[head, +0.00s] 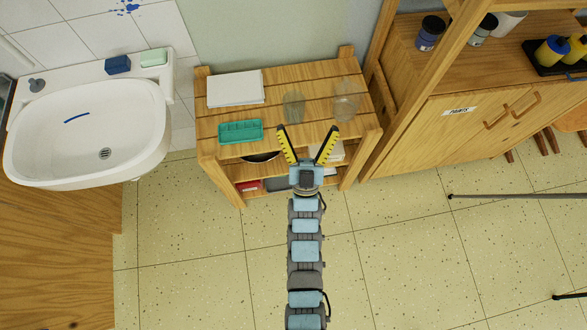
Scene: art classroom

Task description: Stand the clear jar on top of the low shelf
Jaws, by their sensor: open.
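The low shelf (225,122) is a slatted wooden rack against the wall, in the middle of the head view. Two clear, see-through vessels stand on its top: a larger, wider jar (346,99) at the right and a smaller one (293,107) left of it. I cannot tell for sure which is the task's clear jar. My gripper (308,129) has its yellow-edged fingers spread, with nothing seen between them. It is at the shelf's front edge, below both vessels in the picture and apart from them. Its height above the top is hard to tell.
A white paper stack (236,89) and a green tray (240,131) occupy the shelf top's left. A dark bowl (262,157) and a red item (248,186) sit on lower boards. A sink (85,125) stands left, a wooden cabinet (440,135) right. Open floor lies in front.

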